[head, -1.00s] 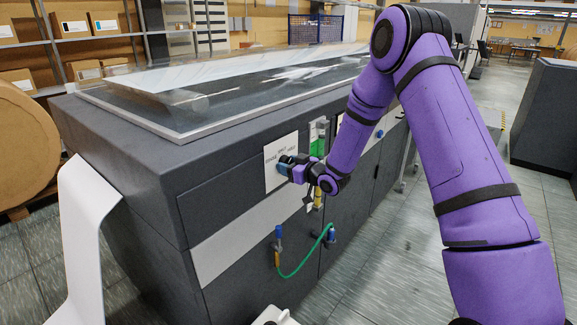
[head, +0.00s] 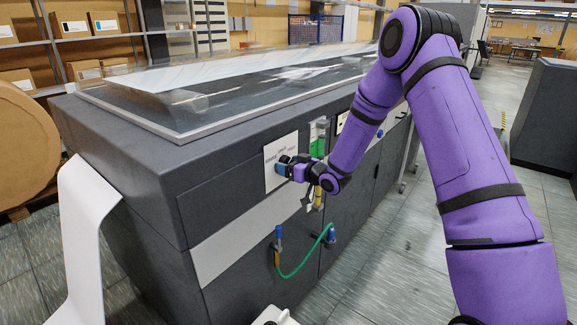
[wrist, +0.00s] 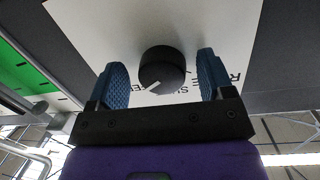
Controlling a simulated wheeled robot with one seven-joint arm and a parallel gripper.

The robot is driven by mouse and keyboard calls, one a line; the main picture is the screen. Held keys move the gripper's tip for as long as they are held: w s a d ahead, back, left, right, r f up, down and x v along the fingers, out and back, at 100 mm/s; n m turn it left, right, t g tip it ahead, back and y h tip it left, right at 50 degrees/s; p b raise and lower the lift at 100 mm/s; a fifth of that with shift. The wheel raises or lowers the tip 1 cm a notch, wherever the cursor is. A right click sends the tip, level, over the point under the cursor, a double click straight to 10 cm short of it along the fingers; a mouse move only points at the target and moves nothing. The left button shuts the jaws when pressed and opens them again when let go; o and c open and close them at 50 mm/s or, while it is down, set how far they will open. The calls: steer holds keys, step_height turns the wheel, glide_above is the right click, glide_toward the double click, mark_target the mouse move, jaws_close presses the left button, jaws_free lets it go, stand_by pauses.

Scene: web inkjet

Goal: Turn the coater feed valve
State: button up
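The valve is a round black knob (wrist: 162,68) on a white label plate (wrist: 215,22), with a white pointer mark on its face at lower left in the wrist view. The plate also shows on the front of the dark grey machine in the head view (head: 270,174), with printed words partly hidden. My gripper (wrist: 162,60) has its two blue padded fingers on either side of the knob, with a narrow gap visible on each side. It is open. In the head view my gripper (head: 284,165) is at the plate and hides the knob.
The grey machine (head: 150,185) fills the middle. A green hose (head: 303,266) loops between two fittings below the plate. A green part (head: 318,147) sits right of the plate. White paper web (head: 80,225) hangs at left.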

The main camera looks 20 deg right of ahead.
steer(key=v, duration=1)
steer(key=shift+s+d, duration=0.2)
steer(key=shift+s, duration=0.15)
steer(key=s+d+r+m+g+h, duration=0.1)
steer(key=s+d+r+g+h, duration=0.1)
steer(key=s+r+h, duration=0.55)
steer(key=s+d+r+m+g+h, duration=0.15)
steer(key=s+r, duration=0.25)
steer(key=r, duration=0.7)
steer(key=s+a+r+m+g, duration=0.1)
steer(key=s+r+g, duration=0.1)
steer(key=s, duration=1.2)
steer(key=s+a+r+m+g, duration=0.1)
steer(key=s+r+m+g, duration=0.1)
steer(key=s, duration=1.2)
steer(key=shift+r+g, duration=0.65)
steer(key=shift+r, duration=0.2)
